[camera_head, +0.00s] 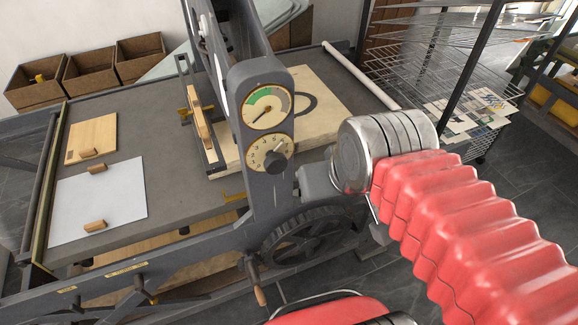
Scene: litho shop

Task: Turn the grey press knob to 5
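The grey press knob (275,162) is a dark, round knob. It sits at the front of a cream dial (258,150) with small numbers, low on the press's grey upright. A pointer seems to reach up and right from the knob, but the number it marks is too small to read. My red, ribbed arm comes in from the right and ends in a metal wrist. My gripper (316,184) seems to be the grey part at the wrist's left, a little right of the knob and apart from it. Its fingers cannot be made out.
A gauge (267,107) with a green sector sits above the dial. A spoked wheel (308,238) and a crank with a wooden handle (258,287) are below. The press bed (185,160) holds a white sheet (100,203) and boards. A wire rack (430,75) stands at back right.

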